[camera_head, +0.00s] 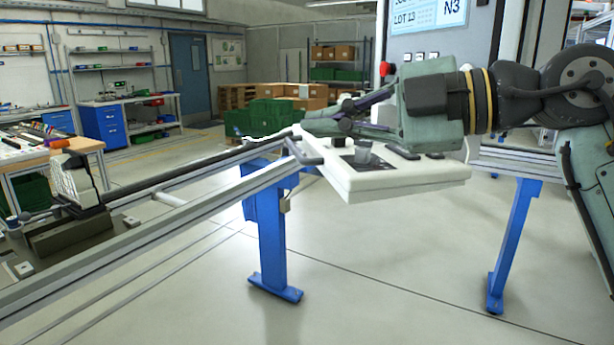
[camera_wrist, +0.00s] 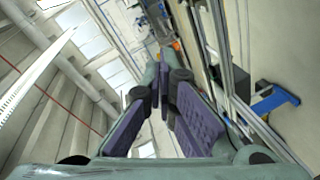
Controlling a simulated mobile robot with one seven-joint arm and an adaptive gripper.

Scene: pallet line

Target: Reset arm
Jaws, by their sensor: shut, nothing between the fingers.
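My arm reaches in from the right in the head view, and my gripper (camera_head: 308,127) points left above the conveyor line. Its fingers are closed together with nothing between them. In the wrist view the two purple-padded fingers of my gripper (camera_wrist: 162,85) meet at their tips. The gripper appears above or beside this platform; the exact gap cannot be told.
A rail conveyor (camera_head: 160,215) on blue legs (camera_head: 268,230) runs to the lower left, carrying a dark fixture (camera_head: 62,230). A cabinet with a screen (camera_head: 428,15) stands behind my arm. Green crates (camera_head: 270,113), a workbench (camera_head: 90,145) and a blue cabinet (camera_head: 103,125) are farther back. The floor in front is clear.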

